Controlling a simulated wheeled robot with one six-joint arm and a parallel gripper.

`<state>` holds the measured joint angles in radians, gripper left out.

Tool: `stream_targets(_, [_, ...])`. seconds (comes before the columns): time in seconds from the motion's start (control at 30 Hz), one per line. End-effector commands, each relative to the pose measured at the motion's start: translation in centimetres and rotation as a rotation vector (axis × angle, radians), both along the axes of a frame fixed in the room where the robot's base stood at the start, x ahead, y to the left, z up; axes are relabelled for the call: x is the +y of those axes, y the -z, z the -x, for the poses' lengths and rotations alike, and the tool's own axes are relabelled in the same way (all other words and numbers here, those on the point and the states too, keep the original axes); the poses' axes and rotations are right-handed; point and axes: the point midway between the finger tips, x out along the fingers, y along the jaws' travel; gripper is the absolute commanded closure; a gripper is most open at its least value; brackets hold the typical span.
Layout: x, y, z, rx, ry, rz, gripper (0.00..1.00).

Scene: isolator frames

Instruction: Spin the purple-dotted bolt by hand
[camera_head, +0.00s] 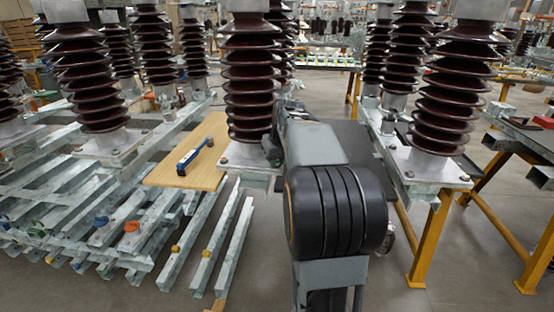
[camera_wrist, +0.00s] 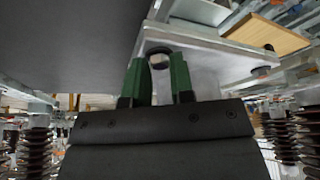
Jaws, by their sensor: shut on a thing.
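In the wrist view my gripper (camera_wrist: 158,66) has its two green fingers on either side of a bolt (camera_wrist: 159,53) at the corner of a pale metal plate (camera_wrist: 205,70). The gripper is shut on this bolt. I cannot make out a purple dot on it. A second bolt (camera_wrist: 262,72) sits farther right on the same plate, apart from the fingers. In the head view my arm hides the gripper and the held bolt, beside the middle dark-brown ribbed insulator (camera_head: 250,85) on its metal base (camera_head: 240,157).
A wooden board (camera_head: 205,178) with a blue-and-black tool (camera_head: 194,156) lies left of the middle insulator. Metal rails (camera_head: 215,250) spread at lower left. Another insulator (camera_head: 447,90) on a yellow-legged stand (camera_head: 424,245) is at right. Grey floor shows between the stands.

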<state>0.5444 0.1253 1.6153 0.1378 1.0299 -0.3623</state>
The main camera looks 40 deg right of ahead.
Motion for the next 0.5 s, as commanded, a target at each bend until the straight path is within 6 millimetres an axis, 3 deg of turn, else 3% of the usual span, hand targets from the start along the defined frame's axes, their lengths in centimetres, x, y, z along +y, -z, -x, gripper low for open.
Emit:
stream_targets(0.17, [0.05, -0.15, 0.01, 0.002, 0.026, 0.0, 1.0])
stream_targets(0.5, [0.34, -0.26, -0.15, 0.002, 0.344, 0.0, 1.0])
